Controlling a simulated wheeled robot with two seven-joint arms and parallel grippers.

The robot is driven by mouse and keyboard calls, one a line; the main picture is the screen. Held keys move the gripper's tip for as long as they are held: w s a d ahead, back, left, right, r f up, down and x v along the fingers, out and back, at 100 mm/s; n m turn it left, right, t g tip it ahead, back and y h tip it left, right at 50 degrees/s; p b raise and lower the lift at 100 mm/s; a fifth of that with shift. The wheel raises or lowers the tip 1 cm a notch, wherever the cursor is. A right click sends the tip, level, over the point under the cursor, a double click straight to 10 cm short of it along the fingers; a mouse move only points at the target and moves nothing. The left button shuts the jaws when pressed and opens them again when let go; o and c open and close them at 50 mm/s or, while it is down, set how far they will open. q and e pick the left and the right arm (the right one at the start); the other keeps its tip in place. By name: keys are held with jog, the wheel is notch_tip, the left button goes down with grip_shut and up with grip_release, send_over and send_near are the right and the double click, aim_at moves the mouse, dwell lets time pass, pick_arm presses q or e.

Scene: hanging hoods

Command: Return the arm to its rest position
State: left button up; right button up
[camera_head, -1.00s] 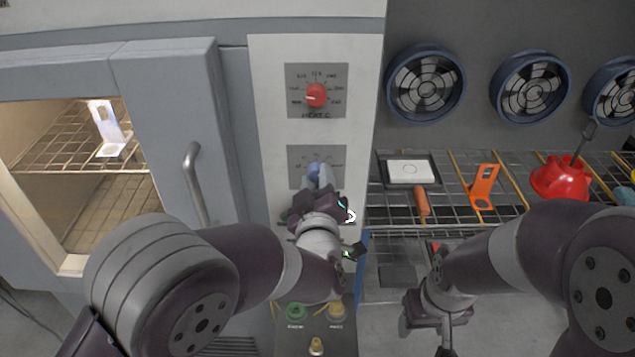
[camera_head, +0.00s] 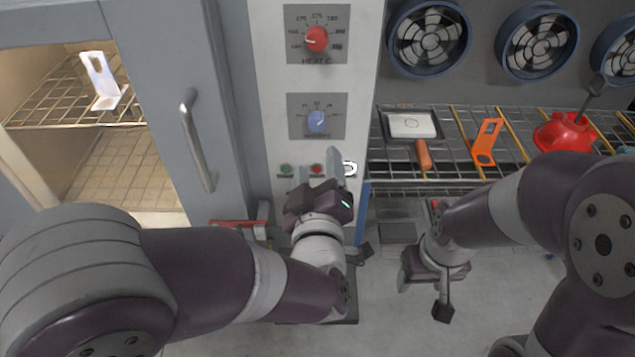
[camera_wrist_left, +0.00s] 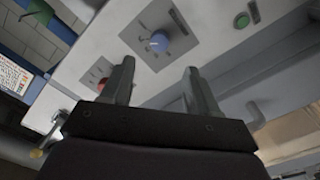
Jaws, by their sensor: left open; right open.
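My left gripper (camera_head: 318,168) is open and empty in front of the oven's control panel (camera_head: 268,75), below the blue knob (camera_head: 317,122). In the left wrist view its two fingers (camera_wrist_left: 158,88) stand apart with nothing between them, and the blue knob (camera_wrist_left: 158,42) shows beyond them. The red knob (camera_head: 316,39) is higher on the panel. My right gripper (camera_head: 440,290) hangs low at the right, below the wire rack, pointing down; its fingers are hard to make out at this angle.
The oven (camera_head: 165,90) at left shows a lit interior with a white bracket (camera_head: 103,84) on its rack. Three round fans (camera_head: 430,40) are behind.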

pick_arm(q)
jog(key=shift+s, duration=1.4)
